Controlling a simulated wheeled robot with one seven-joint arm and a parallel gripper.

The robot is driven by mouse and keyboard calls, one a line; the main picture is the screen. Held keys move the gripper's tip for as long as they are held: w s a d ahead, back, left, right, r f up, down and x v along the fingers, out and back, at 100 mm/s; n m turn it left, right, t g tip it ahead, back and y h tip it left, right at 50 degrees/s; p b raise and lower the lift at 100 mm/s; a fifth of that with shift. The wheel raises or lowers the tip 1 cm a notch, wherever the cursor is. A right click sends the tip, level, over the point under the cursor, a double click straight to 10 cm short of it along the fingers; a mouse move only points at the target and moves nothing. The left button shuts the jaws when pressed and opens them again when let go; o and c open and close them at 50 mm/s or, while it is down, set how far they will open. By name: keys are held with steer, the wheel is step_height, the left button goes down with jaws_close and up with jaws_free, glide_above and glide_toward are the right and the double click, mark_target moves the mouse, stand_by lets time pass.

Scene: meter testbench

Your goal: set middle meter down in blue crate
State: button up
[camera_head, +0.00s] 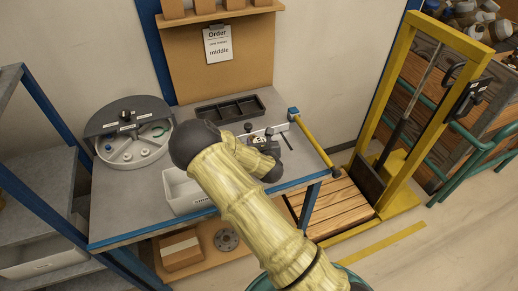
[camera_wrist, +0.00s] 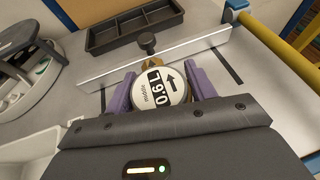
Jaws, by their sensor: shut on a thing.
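The middle meter (camera_wrist: 158,100) has a round white face with large black digits, an arrow and the small word "middle". Brass parts show around it. In the wrist view my gripper (camera_wrist: 160,92) is shut on it, with a purple finger on each side. The meter is close to a metal rail; I cannot tell whether it touches the rail or bench. In the head view my gripper (camera_head: 268,156) is over the bench, partly hidden by my arm. I can make out no blue crate in either view.
A white bin (camera_head: 181,195) stands left of my arm. A round grey-and-white fixture (camera_head: 130,150) is at the bench's left. A black divided tray (camera_head: 230,110) lies behind the rail (camera_wrist: 150,58). A yellow bar (camera_head: 313,145) runs along the right edge. An order sheet (camera_head: 217,44) reads "middle".

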steer(key=shift+f+p, duration=0.35)
steer(key=shift+f, duration=1.4)
steer(key=shift+f, duration=0.15)
steer(key=o, duration=1.7)
steer(key=shift+c, duration=0.2)
steer(key=shift+w, duration=0.1)
